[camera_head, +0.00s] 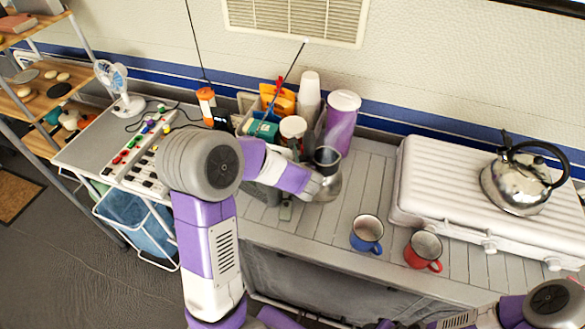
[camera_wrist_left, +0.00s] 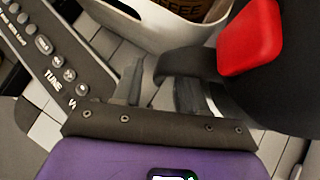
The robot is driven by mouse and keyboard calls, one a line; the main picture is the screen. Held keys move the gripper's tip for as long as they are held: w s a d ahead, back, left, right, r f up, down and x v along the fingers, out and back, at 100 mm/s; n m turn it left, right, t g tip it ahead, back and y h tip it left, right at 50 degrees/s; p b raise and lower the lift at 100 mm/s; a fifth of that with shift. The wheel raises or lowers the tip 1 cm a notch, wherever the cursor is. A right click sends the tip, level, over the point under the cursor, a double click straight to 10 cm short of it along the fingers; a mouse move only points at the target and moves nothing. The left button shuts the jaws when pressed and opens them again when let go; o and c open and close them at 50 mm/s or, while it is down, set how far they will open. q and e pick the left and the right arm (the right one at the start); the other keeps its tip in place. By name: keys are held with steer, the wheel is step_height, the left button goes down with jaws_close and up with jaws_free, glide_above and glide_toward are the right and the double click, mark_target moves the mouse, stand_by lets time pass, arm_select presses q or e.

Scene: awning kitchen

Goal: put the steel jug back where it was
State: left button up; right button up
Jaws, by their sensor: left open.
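The steel jug (camera_head: 329,188) stands upright on the slatted counter (camera_head: 345,210), with a silver body and a dark top. My left gripper (camera_head: 312,188) is at its left side, low over the counter. In the left wrist view, the jug's black top with a red tab (camera_wrist_left: 250,38) fills the upper right. The left gripper's fingers (camera_wrist_left: 158,95) are apart there, next to the black handle (camera_wrist_left: 190,62).
A grey bin of supplies, white cups and a purple tumbler (camera_head: 341,122) stand close behind the jug. A blue mug (camera_head: 367,234) and a red mug (camera_head: 424,250) stand to the right. A kettle (camera_head: 518,180) sits on the white stove (camera_head: 440,175). Counter between jug and stove is clear.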

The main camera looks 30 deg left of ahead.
arm_select(q)
steer(key=p+v, duration=0.2)
steer(key=v, duration=0.8)
